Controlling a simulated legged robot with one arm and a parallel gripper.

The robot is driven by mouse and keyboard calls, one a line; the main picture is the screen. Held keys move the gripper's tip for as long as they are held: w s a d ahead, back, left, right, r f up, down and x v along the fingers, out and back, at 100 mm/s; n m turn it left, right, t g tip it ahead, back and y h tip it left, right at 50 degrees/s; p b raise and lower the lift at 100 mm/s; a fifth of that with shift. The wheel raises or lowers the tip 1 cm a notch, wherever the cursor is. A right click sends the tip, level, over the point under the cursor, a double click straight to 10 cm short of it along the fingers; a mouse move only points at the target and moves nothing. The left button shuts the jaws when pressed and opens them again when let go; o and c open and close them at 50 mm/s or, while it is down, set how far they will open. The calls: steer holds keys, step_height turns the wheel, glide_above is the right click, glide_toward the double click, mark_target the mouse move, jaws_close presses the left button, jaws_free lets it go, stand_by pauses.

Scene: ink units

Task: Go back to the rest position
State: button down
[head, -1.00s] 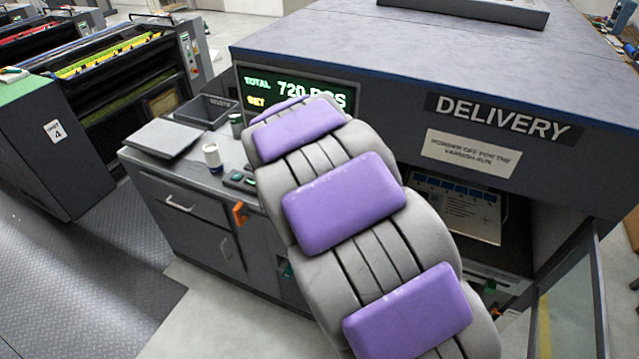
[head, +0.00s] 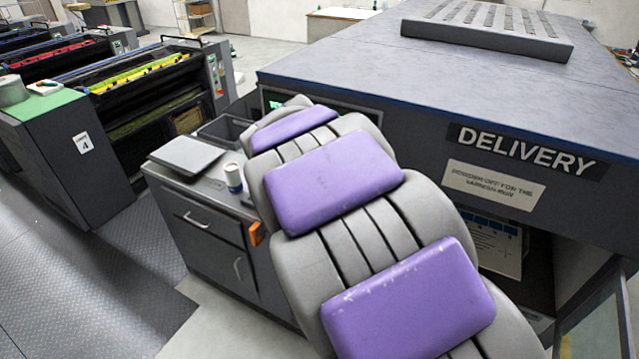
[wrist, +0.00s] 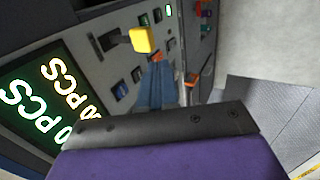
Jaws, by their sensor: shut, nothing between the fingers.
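My arm with its purple pads (head: 335,182) rises through the middle of the head view, and its far end leans toward the delivery unit (head: 400,110). My gripper is hidden behind the arm there. In the wrist view my gripper (wrist: 158,66) shows as blue-grey fingers beyond a dark bracket. They are shut with nothing between them. A yellow knob (wrist: 143,40) on a control panel (wrist: 112,62) appears just beyond the fingertips. I cannot tell whether they touch. A lit display (wrist: 50,95) reading "PCS" is at the left.
A grey cabinet (head: 205,235) with an orange part (head: 257,233) stands left of my arm. A cup (head: 233,177) and a flat grey slab (head: 186,154) are on it. Printing unit 4 (head: 75,165) is farther left. Open floor (head: 90,285) lies at the lower left.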

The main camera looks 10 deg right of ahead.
steer(key=s+d+f+m+g+y+b, duration=0.1)
steer(key=s+f+m+g+b, duration=0.1)
steer(key=s, duration=1)
steer(key=s+d+f+m+g+y+b, duration=0.1)
steer(key=s+d+f+m+g+b, duration=0.1)
steer(key=s+f+m+b, duration=0.2)
steer(key=s+d+f+m+g+y+b, duration=0.1)
steer(key=s+f+m, duration=0.3)
steer(key=s, duration=1.6)
step_height(320, 180, down, 4)
steer(key=shift+d+f+m+g+y+b, duration=0.3)
steer(key=shift+d+m+g+b, duration=0.15)
steer(key=shift+g+b, duration=0.45)
